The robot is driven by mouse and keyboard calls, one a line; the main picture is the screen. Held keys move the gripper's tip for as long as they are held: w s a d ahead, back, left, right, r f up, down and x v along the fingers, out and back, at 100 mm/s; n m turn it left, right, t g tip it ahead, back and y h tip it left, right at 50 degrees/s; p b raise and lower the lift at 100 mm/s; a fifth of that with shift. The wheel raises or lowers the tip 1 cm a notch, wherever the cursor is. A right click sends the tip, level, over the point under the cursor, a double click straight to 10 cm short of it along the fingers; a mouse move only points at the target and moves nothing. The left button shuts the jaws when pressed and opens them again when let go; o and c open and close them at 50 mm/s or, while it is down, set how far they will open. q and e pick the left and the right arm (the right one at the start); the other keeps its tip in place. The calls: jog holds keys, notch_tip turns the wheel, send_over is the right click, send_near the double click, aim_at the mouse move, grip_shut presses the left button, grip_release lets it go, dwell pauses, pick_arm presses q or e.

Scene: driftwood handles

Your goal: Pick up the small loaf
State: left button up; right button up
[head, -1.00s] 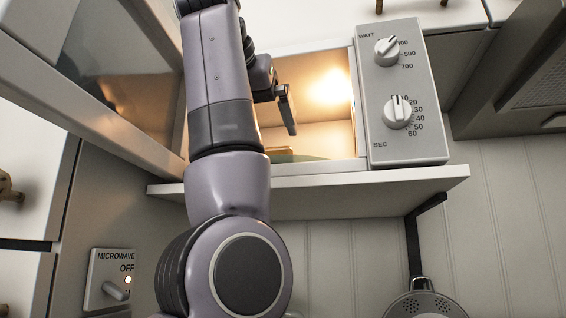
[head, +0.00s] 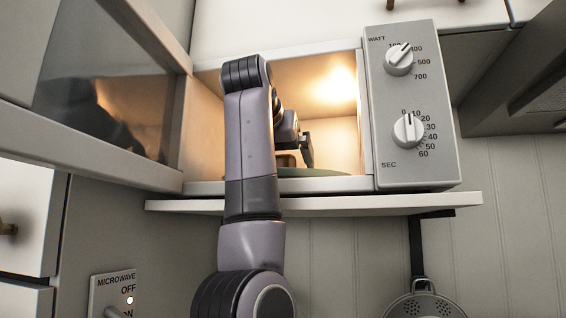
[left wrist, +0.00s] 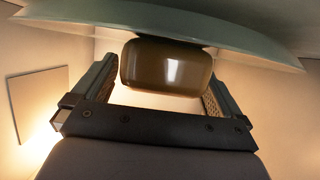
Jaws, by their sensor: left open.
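The small loaf (left wrist: 165,68) is a glossy brown block on a pale green plate (left wrist: 75,30) inside the lit microwave. In the left wrist view the picture is upside down, with the plate along the top. My left gripper (left wrist: 161,80) is open, with one finger on each side of the loaf and a gap showing towards each finger. In the head view my left gripper (head: 300,152) is inside the microwave, and my arm hides much of the loaf. The plate's rim (head: 318,172) shows beside it. My right gripper is in neither view.
The microwave (head: 415,110) stands on a white shelf (head: 400,202), its door (head: 120,95) swung open to the left. Its side walls and dial panel bound the opening closely. A colander (head: 425,303) hangs below the shelf. A wall switch (head: 115,295) is lower left.

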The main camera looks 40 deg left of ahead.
pick_arm(q)
jog(key=shift+w+a+f, duration=0.25)
jog(key=shift+w+a, duration=0.05)
jog(key=shift+w, duration=0.3)
jog(key=c, duration=1.2)
jog(key=shift+o, duration=0.2)
jog(key=shift+s+r, duration=0.1)
